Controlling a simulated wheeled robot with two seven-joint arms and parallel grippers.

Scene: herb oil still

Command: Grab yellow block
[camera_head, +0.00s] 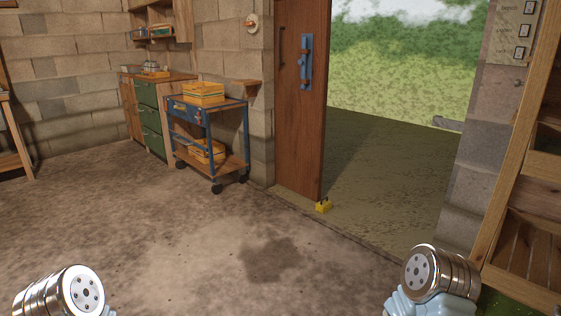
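A small yellow block (323,207) sits on the floor at the foot of the open brown door (301,95), by its free edge on the threshold. It has small dark details on top, too small to make out. It is well ahead of me and nothing of mine touches it. Only shiny metal links of my arms show, at the bottom left and bottom right of the head view. The fingers of both grippers are out of view.
A blue cart (209,139) holding yellow crates stands left of the door, beside a green-drawered cabinet (150,113). A wooden shelf (530,220) stands at the right edge. A dark stain (270,262) marks the clear floor between me and the doorway. Grass lies outside.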

